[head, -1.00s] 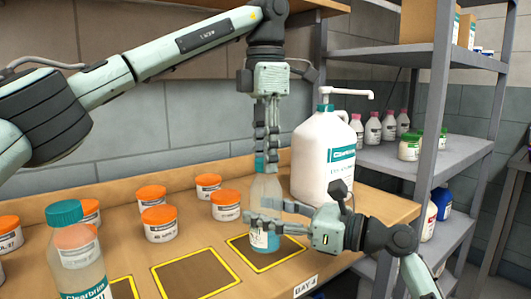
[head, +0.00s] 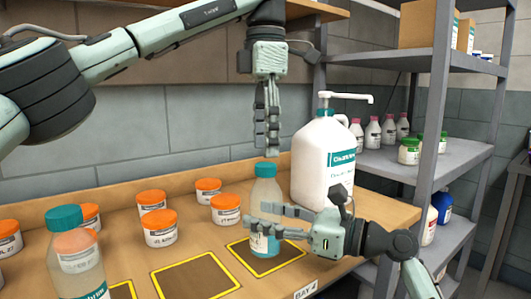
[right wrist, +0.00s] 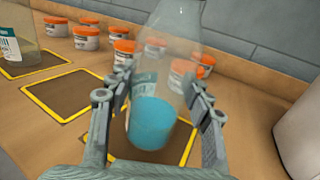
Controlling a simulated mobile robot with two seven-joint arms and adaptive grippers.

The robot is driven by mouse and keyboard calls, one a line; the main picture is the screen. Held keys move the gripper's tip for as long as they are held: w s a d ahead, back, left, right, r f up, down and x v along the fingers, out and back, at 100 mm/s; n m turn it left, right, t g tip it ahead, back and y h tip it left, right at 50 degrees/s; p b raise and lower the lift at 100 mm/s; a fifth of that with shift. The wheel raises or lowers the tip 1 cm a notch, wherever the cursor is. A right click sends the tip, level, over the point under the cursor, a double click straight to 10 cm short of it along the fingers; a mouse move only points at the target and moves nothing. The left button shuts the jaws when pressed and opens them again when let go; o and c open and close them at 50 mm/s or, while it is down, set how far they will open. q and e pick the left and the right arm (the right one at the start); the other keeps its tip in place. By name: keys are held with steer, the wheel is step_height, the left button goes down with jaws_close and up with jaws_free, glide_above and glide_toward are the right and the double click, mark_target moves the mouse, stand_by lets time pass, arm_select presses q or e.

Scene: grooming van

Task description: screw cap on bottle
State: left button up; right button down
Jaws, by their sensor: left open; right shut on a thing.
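A clear bottle (head: 264,192) with blue liquid stands upright on the yellow-edged mat at the right; it fills the middle of the right wrist view (right wrist: 156,110). A small teal cap (head: 266,169) appears at its top, but I cannot tell how tightly it sits. My right gripper (head: 256,216) is shut around the bottle's body from the right, one finger on each side in the right wrist view (right wrist: 155,74). My left gripper (head: 272,146) points down just above the bottle top, open and empty.
A large white pump bottle (head: 325,165) stands close behind on the right. Several orange-lidded jars (head: 161,228) stand on the left, with a teal-capped bottle (head: 80,270) at front left. Empty marked mats (head: 195,276) lie between. A grey shelf (head: 440,160) is at right.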

mark_target(266, 165)
arm_select(q)
steer(key=shift+r, duration=0.4)
steer(key=shift+c, duration=0.3)
steer(key=n, duration=0.1)
steer(key=r+n, duration=0.1)
steer(key=n, duration=0.2)
steer(key=shift+r, duration=0.3)
steer(key=r+n, duration=0.1)
steer(key=n, duration=0.1)
steer(key=r+n, duration=0.1)
steer(key=n, duration=0.1)
steer(key=shift+n, duration=0.4)
steer(key=shift+f, duration=0.15)
steer(key=shift+f, duration=3.95)
steer(key=shift+c, duration=0.5)
